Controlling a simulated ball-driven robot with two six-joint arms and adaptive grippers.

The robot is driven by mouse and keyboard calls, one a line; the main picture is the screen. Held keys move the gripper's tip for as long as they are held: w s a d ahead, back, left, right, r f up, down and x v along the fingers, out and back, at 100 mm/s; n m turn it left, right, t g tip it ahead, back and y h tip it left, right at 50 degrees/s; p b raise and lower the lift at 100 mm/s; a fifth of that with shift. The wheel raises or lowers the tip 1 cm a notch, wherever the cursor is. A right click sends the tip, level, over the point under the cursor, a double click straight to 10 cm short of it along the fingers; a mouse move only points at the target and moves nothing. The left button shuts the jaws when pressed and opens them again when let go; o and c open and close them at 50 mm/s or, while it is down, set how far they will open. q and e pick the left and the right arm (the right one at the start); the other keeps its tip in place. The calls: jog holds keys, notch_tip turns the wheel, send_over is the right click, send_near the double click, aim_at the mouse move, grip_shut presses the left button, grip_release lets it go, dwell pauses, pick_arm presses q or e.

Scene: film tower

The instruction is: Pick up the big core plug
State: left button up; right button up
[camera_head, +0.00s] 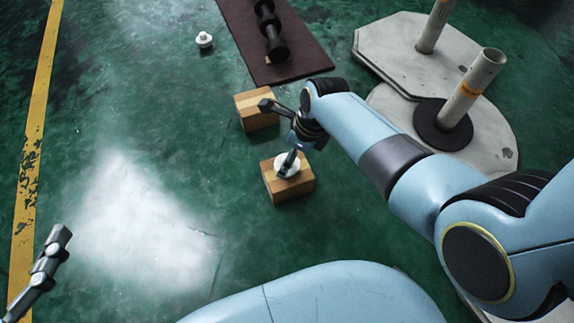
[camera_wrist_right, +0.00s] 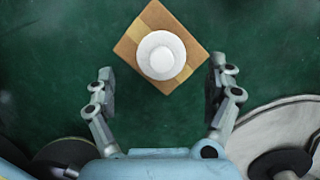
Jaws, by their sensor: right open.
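A white round plug with a raised knob, likely the big core plug (camera_wrist_right: 161,54), sits on a wooden block (camera_wrist_right: 137,35). In the head view this plug (camera_head: 281,162) is partly hidden by a finger of my right gripper (camera_head: 277,136). In the right wrist view my right gripper (camera_wrist_right: 160,88) is open and empty, and the plug shows ahead between its fingers. I cannot tell whether a finger touches it. A smaller-looking white plug (camera_head: 204,40) stands on the green floor farther back. My left gripper (camera_head: 52,252) shows only in part at the lower left.
A second wooden block (camera_head: 258,121) stands just behind the first. A brown mat (camera_head: 305,66) with a black dumbbell-like rod (camera_head: 268,27) lies beyond. Pale plates (camera_head: 395,50) with upright tubes (camera_head: 468,92) stand to the right. The floor left of the blocks is clear up to a yellow line (camera_head: 36,125).

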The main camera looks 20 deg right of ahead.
jog(key=shift+b+x, duration=0.9)
jog(key=shift+x, duration=0.1)
jog(key=shift+b+x, duration=0.85)
jog(key=shift+x, duration=0.15)
pick_arm(q)
jog(key=w+d+r+m+t+h, duration=0.1)
jog(key=r+t, duration=0.4)
jog(key=r, duration=0.6)
jog(key=w+d+r+m+t+h, duration=0.1)
jog(key=w+r+m+t+h, duration=0.2)
jog(key=r, duration=0.8)
jog(key=shift+d+r+t+h, duration=0.3)
jog(key=shift+d+t+h, duration=0.05)
jog(key=shift+t+h, duration=0.7)
pick_arm(e)
jog(key=c, duration=1.3)
jog(key=shift+w+r, duration=0.1)
